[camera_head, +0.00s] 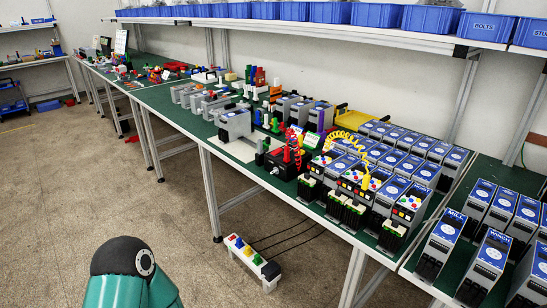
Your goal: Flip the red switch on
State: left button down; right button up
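I cannot single out the red switch at this distance. Small red parts show on several devices. A black box with red parts on top (283,162) sits near the front edge of the green bench, with a silver round knob on its front. Units with red, yellow and blue buttons (353,180) stand to its right. A low white stand (252,262) on the floor carries a row of coloured blocks or buttons, and black cables run from it. Neither gripper is in view; only a teal and black link of mine shows at the bottom left.
The long green bench (225,150) holds rows of grey and blue units and a yellow coiled cable. Another bench with labelled units (490,255) stands at the right. Blue bins (375,16) line the shelf above. The floor (90,210) at left is clear.

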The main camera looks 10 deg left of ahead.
aim_at(279, 149)
jog(key=k, duration=0.85)
jog(key=u, duration=0.15)
jog(key=i, duration=0.5)
jog(key=u, duration=0.55)
jog(key=i, duration=1.8)
jog(key=z, duration=0.65)
